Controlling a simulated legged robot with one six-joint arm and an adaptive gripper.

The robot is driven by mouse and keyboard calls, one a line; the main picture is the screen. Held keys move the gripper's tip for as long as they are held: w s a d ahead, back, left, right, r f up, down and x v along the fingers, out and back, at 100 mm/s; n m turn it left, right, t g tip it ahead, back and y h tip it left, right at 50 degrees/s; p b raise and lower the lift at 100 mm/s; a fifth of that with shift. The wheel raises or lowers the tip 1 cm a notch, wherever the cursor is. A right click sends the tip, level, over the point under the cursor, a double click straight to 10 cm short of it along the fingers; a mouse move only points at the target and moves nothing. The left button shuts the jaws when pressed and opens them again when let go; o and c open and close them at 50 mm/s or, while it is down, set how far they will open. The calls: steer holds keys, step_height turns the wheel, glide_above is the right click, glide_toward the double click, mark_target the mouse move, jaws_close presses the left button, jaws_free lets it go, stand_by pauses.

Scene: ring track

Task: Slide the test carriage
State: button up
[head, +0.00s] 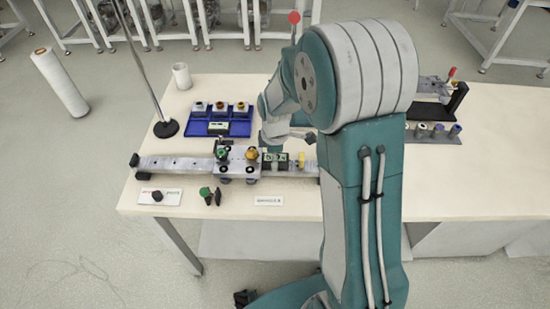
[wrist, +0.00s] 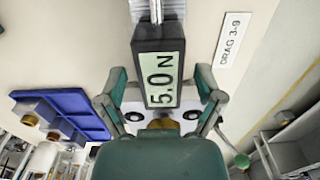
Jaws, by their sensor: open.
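A grey rail (head: 180,164) runs across the table with a black end block at its left end. The silver carriage (head: 238,166) sits on it, with a green knob (head: 220,153) and an orange knob (head: 252,154) on top. A dark force gauge (head: 274,162) is just right of the carriage; in the wrist view the gauge (wrist: 159,80) reads 5.0 N. My gripper (wrist: 160,85) is open, its two fingers on either side of the gauge; contact is unclear. In the head view my gripper (head: 274,138) is over the rail, partly hidden by my arm.
A blue tray (head: 218,126) with several small parts stands behind the rail. A lamp-like post base (head: 166,128) and a white cup (head: 182,76) are at the back left. A green-and-black clamp (head: 210,196) and labels lie in front.

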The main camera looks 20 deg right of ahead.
mark_target(251, 153)
steer(key=shift+f, duration=0.25)
steer(key=shift+c, duration=0.3)
jaws_close()
steer(key=a, duration=0.2)
steer(key=w+a, duration=0.1)
steer(key=a, duration=0.1)
steer(key=w+a, duration=0.1)
steer(key=a, duration=0.1)
steer(key=shift+a, duration=0.25)
steer(key=shift+o, duration=0.3)
jaws_free()
steer(key=shift+w+d, duration=0.1)
